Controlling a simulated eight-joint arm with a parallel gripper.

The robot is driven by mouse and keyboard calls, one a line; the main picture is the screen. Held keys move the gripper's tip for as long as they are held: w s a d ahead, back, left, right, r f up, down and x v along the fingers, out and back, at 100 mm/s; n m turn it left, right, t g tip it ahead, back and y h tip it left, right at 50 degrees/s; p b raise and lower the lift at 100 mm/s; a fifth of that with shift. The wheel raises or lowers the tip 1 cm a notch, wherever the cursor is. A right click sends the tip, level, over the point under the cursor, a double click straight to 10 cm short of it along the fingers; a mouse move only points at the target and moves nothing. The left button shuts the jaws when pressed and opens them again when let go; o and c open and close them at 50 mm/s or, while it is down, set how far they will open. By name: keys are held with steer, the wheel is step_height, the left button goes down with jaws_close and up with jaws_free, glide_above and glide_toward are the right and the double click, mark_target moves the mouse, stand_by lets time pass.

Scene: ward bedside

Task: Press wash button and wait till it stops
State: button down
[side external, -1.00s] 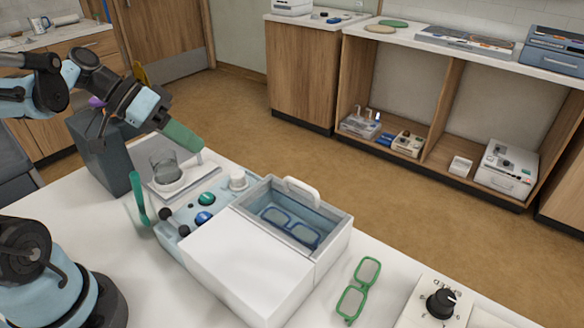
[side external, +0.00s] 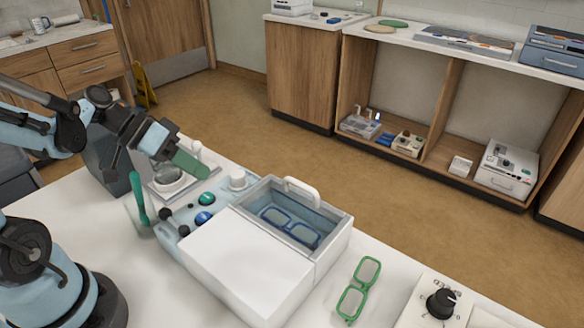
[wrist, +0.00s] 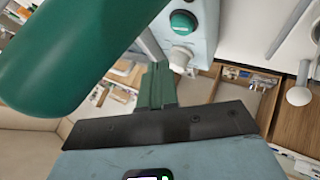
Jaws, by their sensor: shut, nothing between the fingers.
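The white and pale-blue washer (side external: 240,262) stands on the white table, with blue glasses (side external: 290,224) in its open basin. Its control panel carries a green button (side external: 207,198), a blue button (side external: 204,217), a white knob (side external: 237,177) and dark knobs. I cannot read which button is wash. The wrist view shows a green button (wrist: 183,22) and a white knob (wrist: 181,56). My gripper (side external: 204,172) is shut and empty, its green tip above the panel's far side, near the green button and apart from it.
A glass (side external: 168,178) on a pale stand is beside the panel, partly hidden by my arm. A green-handled item (side external: 138,198) stands left of the panel. Green glasses (side external: 358,290) and a dial box (side external: 437,305) lie to the right. The table between them is clear.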

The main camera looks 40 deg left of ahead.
mark_target(201, 196)
steer(key=shift+f, duration=1.3)
steer(key=shift+f, duration=0.2)
stand_by(1.1)
steer(key=shift+f, duration=0.25)
steer(key=shift+f, duration=0.45)
stand_by(0.6)
steer(key=shift+r, duration=0.9)
steer(key=shift+r, duration=2.5)
steer(key=shift+d, duration=0.1)
